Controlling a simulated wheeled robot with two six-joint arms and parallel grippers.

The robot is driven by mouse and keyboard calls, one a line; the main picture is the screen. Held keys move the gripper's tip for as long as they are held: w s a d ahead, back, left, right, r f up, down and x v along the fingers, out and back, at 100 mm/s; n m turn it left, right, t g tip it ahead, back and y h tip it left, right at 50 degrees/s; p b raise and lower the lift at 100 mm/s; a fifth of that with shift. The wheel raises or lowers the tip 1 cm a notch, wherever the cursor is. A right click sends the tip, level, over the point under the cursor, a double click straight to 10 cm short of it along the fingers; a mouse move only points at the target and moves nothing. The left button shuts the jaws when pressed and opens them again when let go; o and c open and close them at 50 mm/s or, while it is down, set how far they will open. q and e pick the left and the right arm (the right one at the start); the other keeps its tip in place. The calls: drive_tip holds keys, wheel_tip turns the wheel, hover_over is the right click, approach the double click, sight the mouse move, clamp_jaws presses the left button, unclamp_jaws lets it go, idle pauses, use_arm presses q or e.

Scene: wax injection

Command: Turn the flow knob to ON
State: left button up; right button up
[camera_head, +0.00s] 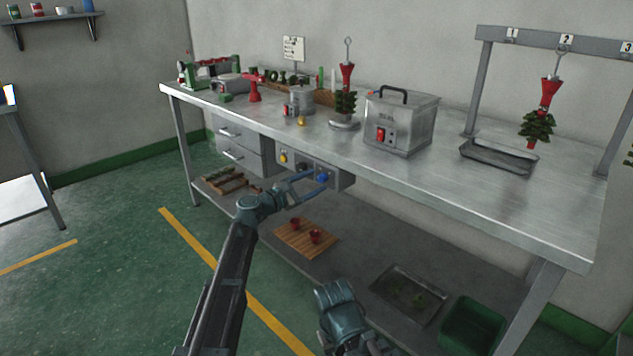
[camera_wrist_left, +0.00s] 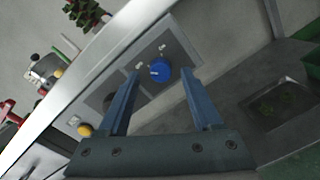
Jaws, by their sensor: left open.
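The blue flow knob (camera_head: 323,178) sits on a grey control panel (camera_head: 341,182) under the bench's front edge. In the left wrist view the round knob (camera_wrist_left: 161,71) has a pale mark on its left side, with small white labels to its left and above it; I cannot read them. My left gripper (camera_head: 312,183) is open and points at the panel. In the wrist view its two fingers lie on either side below the knob, with the knob between the line of their tips. I cannot tell whether they touch it.
A yellow button (camera_wrist_left: 85,130) is on the panel left of the knob. The metal bench (camera_head: 450,190) overhangs the panel, with a steel heater box (camera_head: 402,122) on top. Drawers (camera_head: 240,150) stand left of the panel. The lower shelf holds a wooden board (camera_head: 290,238) with red cups.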

use_arm(q)
drive_tip(key=shift+x, duration=0.85)
clamp_jaws()
